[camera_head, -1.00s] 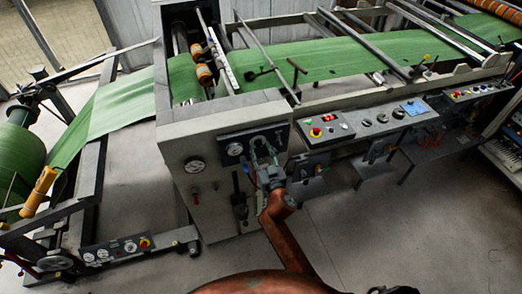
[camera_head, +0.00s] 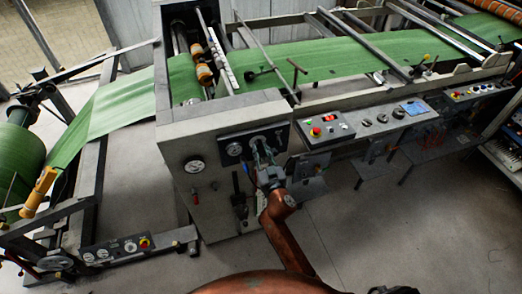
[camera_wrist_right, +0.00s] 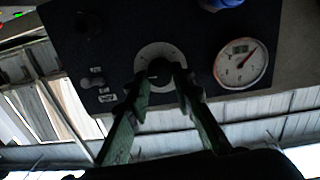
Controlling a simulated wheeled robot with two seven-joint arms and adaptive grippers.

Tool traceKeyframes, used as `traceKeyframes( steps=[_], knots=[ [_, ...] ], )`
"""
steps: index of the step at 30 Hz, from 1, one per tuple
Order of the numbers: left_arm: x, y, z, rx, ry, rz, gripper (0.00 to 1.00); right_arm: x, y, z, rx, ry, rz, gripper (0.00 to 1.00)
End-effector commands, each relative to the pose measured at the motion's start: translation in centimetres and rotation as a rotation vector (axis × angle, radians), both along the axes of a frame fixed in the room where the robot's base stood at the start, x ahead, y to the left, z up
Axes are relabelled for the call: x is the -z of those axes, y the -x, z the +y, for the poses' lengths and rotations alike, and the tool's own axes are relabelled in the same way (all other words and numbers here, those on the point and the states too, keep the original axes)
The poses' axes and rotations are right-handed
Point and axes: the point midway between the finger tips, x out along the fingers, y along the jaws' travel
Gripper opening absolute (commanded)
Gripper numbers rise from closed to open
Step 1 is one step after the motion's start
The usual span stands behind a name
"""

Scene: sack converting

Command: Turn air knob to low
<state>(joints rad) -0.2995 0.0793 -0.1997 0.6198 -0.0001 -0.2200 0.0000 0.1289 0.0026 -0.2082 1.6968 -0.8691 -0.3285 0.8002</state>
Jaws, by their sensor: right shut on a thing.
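The air knob (camera_wrist_right: 160,68) is a dark round knob on a pale dial, on a dark panel (camera_wrist_right: 115,30). In the wrist view both green-grey fingers of my right gripper (camera_wrist_right: 161,75) are at the knob's two sides, closed on it. The fingers partly cover the dial, and I cannot read its setting. In the head view my right gripper (camera_head: 264,150) is at the panel on the grey machine's front and hides the knob. My left gripper is not in view.
A round gauge with a red needle (camera_wrist_right: 241,63) sits beside the knob. Open floor (camera_head: 400,220) lies right.

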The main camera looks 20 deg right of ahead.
Motion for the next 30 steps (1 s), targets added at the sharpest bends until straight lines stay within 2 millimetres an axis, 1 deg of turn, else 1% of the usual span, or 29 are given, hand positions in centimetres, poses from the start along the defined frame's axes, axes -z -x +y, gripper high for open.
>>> traceKeyframes(
  steps=[8, 30],
  knots=[
    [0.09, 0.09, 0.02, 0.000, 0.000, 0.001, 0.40, 0.03, 0.00, 0.05, 0.000, 0.174, -0.006, 0.00],
    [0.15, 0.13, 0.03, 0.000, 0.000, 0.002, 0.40, 0.14, -0.01, 0.15, -0.002, 0.874, -0.032, 0.00]
  ],
)
